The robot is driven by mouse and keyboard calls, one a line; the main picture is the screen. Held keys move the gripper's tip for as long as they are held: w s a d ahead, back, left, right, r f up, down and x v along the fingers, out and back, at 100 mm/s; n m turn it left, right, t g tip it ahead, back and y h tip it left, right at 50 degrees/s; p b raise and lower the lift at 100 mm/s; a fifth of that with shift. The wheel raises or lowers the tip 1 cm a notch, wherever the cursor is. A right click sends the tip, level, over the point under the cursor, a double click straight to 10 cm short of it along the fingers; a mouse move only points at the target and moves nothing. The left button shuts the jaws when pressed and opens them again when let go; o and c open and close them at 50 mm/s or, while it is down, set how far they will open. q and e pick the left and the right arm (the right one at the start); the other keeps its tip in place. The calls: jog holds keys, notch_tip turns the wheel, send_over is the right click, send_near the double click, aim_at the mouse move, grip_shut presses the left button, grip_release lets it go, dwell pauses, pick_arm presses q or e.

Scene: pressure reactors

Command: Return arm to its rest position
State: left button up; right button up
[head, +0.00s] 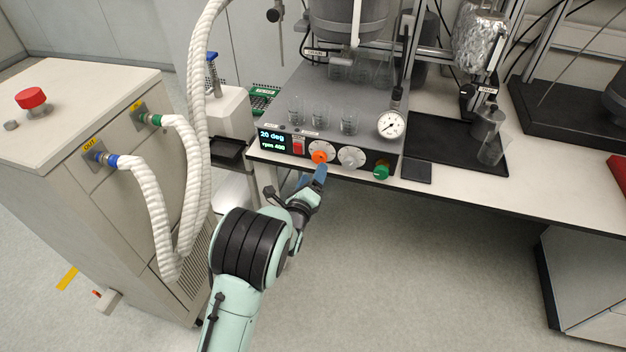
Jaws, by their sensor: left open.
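My left arm comes up from the bottom of the head view. Its left gripper (318,176) is open, with bluish fingertips, just below and in front of the orange knob (319,157) on the reactor's control panel (331,157). I cannot tell whether the fingertips touch the panel. The panel's display (272,140) reads 20 deg and rpm 400. A red switch (298,146), a white dial (351,157) and a green knob (381,172) are also on the panel. My right gripper is not in view.
Glass beakers (349,123) and a pressure gauge (391,124) stand above the panel. A black tray (440,150) with glassware lies to the right on the white bench (540,195). A chiller cabinet (60,130) with white hoses (150,200) stands left. The floor below the bench is clear.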

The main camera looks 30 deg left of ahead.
pick_arm(q)
jog(key=shift+s, duration=0.2)
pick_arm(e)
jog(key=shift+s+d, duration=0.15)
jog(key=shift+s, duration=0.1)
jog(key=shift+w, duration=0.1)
